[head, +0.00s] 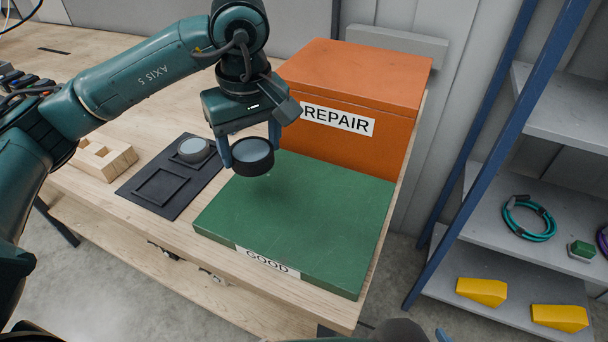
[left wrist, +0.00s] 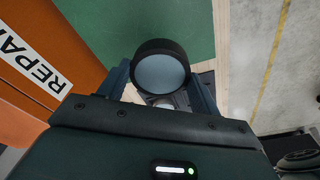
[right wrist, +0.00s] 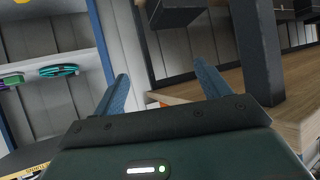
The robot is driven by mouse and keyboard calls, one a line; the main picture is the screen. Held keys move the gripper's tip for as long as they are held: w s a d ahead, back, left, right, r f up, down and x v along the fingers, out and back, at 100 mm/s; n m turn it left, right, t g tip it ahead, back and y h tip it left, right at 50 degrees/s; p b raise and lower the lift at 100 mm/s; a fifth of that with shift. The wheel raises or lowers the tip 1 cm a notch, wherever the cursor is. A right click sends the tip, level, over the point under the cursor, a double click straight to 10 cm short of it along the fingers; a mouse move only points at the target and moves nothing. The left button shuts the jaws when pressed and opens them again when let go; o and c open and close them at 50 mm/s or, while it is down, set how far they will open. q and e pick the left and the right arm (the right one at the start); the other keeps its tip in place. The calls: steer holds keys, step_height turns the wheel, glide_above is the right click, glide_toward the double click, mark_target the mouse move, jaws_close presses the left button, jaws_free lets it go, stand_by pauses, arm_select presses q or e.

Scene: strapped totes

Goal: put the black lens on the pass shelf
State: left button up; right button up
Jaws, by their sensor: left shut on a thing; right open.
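The black lens (head: 253,157) is a short black ring with a pale grey-blue face. My left gripper (head: 248,148) is shut on it and holds it above the back left part of the green slab labelled GOOD (head: 310,215). In the left wrist view the black lens (left wrist: 160,73) sits between the fingers, over the green surface's edge. No shelf marked "pass" shows; the labels read GOOD and REPAIR. My right gripper (right wrist: 160,82) is open and empty in the right wrist view, away from the lens.
An orange box labelled REPAIR (head: 385,85) stands behind the green slab. A black tray (head: 133,187) to the left holds a grey-rimmed lens (head: 193,149) beside an empty square frame. A wooden block (head: 105,160) lies farther left. A shelf rack (head: 530,220) at right holds cables and yellow pieces.

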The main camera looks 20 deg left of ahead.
arm_select(q)
glide_above(258, 201)
steer(key=f, duration=0.5)
steer(key=shift+s+d+f+p, duration=0.1)
steer(key=shift+s+d+p, duration=0.1)
steer(key=shift+p, duration=0.15)
step_height(258, 201, down, 4)
steer(key=shift+f, duration=0.2)
steer(key=shift+w, duration=0.1)
arm_select(e)
steer(key=shift+s+d, duration=0.3)
steer(key=shift+s, duration=0.05)
steer(key=shift+f, duration=0.1)
arm_select(q)
steer(key=shift+f, duration=0.25)
steer(key=o, duration=0.8)
steer(key=shift+c, duration=0.2)
steer(key=o, duration=0.4)
steer(key=shift+r, duration=0.1)
arm_select(e)
steer(key=shift+w+a+r, duration=0.15)
steer(key=shift+w+r, duration=0.05)
steer(key=shift+r, duration=0.15)
